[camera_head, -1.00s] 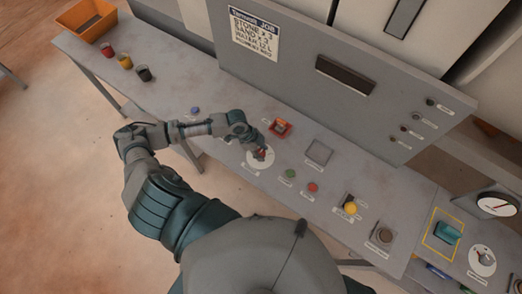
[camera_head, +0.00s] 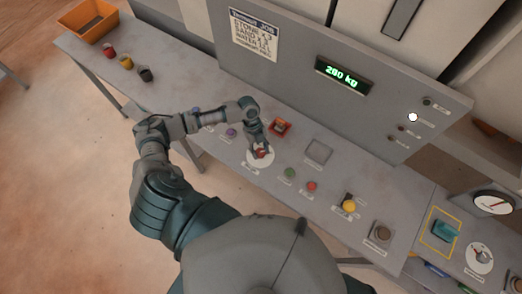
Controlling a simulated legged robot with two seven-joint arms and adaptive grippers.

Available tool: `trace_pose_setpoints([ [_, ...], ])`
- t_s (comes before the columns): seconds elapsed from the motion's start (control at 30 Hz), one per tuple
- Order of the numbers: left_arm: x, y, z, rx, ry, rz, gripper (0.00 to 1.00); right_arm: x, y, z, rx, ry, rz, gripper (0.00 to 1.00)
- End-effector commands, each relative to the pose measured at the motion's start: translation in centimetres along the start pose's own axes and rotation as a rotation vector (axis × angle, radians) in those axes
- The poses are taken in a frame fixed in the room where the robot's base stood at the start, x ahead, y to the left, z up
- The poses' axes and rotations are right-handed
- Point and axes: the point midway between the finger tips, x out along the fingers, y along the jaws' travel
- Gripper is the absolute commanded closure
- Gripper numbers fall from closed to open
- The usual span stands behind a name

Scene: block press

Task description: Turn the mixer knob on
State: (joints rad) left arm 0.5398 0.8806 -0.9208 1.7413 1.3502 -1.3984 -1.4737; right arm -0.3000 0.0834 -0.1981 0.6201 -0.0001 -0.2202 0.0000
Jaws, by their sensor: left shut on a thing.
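A red knob (camera_head: 261,152) sits on a round white dial plate (camera_head: 252,164) on the grey console. Its label is too small to read, so I cannot tell if it names the mixer. My left gripper (camera_head: 260,147) reaches down from above and is shut on the red knob, hiding part of it. My right gripper is not in view.
The panel display (camera_head: 344,76) is lit and reads about 280 kg, and a white lamp (camera_head: 413,117) glows. An orange-red switch (camera_head: 280,126), a green button (camera_head: 290,172), a red button (camera_head: 311,186) and a yellow knob (camera_head: 349,205) are nearby. An orange bin (camera_head: 88,22) stands far left.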

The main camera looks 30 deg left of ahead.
Motion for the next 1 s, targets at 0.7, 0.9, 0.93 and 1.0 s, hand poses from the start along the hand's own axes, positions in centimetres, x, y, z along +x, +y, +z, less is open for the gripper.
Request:
trace_pose_setpoints([
  [0.7, 0.23, -0.23, -0.13, 0.555, -0.004, 0.238, 0.93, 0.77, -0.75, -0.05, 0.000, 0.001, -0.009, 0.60],
  [0.9, 0.28, -0.16, -0.20, 0.636, -0.002, 0.272, 0.92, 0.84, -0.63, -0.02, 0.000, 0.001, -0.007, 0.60],
  [0.93, 0.29, -0.16, -0.21, 0.644, -0.002, 0.276, 0.92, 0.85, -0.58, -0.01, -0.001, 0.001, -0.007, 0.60],
  [1.0, 0.31, -0.16, -0.24, 0.660, -0.002, 0.282, 0.93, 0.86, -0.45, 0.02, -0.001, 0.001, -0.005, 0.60],
])
